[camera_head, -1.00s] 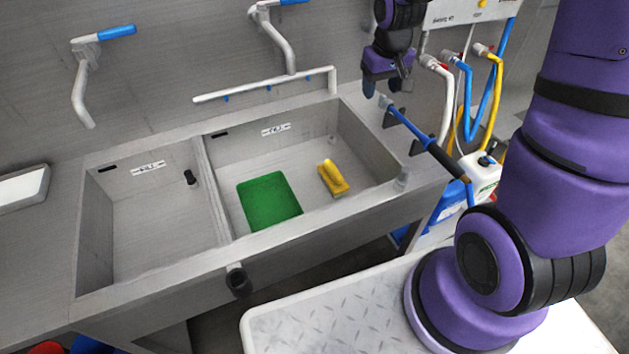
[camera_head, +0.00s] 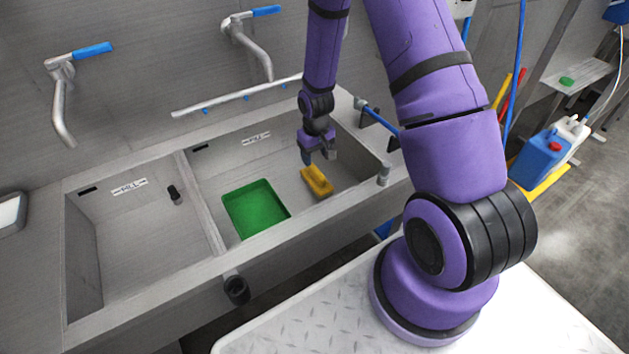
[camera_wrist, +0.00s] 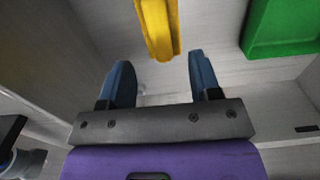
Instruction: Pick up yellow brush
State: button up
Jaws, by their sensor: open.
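The yellow brush (camera_head: 317,181) lies in the right basin of the steel sink, close to the basin's right end. My gripper (camera_head: 320,158) points down into that basin, just above and behind the brush. In the wrist view my gripper (camera_wrist: 161,80) is open and empty, with two dark blue fingers apart. The brush (camera_wrist: 158,25) shows there beyond the fingertips, in line with the gap between them. Its far end is cut off by the top of the picture. Nothing shows between the fingers except the basin surface.
A green tray (camera_head: 256,209) sits in the same basin, left of the brush; it also shows at the upper right of the wrist view (camera_wrist: 283,25). The divider (camera_head: 203,205) and basin walls stand around. A blue spray lance (camera_head: 380,117) hangs at the right.

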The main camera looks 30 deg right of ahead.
aim_at(316, 170)
jog(key=shift+s+f, duration=0.15)
jog(key=shift+f, duration=3.45)
grip_shut()
jog(key=shift+r, duration=0.1)
